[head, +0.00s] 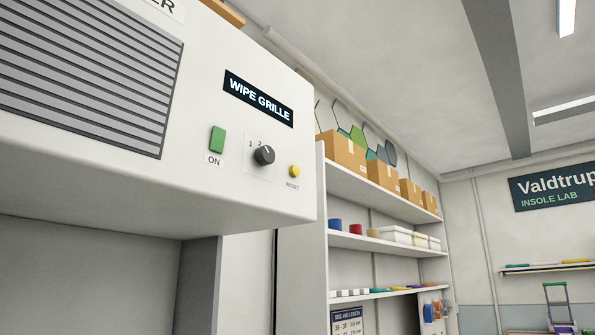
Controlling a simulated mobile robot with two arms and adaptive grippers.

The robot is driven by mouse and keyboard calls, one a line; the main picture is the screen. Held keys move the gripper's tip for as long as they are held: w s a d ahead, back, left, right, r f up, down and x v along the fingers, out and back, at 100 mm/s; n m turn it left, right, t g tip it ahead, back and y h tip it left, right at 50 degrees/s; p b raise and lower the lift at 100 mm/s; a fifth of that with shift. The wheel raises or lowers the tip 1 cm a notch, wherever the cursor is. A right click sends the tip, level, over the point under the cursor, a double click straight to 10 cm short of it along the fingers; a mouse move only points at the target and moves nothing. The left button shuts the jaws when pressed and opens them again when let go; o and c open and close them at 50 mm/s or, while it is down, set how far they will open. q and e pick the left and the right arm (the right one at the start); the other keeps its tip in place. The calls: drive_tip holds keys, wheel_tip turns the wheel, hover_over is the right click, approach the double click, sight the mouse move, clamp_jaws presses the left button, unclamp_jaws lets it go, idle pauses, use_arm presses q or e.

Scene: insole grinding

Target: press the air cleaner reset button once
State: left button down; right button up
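The air cleaner (225,188) is a large white box high on the left in the head view. Its reset button (294,171) is small, round and yellow, near the right end of the front face, with a "RESET" label under it. Left of it is a black rotary knob (264,155) marked 1 and 2. Further left is a green switch (218,139) labelled "ON". A slatted grey grille (85,70) fills the left of the face. Neither of my grippers is in view, and nothing touches the button.
A white shelf unit (385,241) with cardboard boxes (383,175) and bins stands behind, right of the air cleaner. A wall shelf (548,268) and a trolley-like frame (558,303) are at the far right. The space in front of the button looks clear.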

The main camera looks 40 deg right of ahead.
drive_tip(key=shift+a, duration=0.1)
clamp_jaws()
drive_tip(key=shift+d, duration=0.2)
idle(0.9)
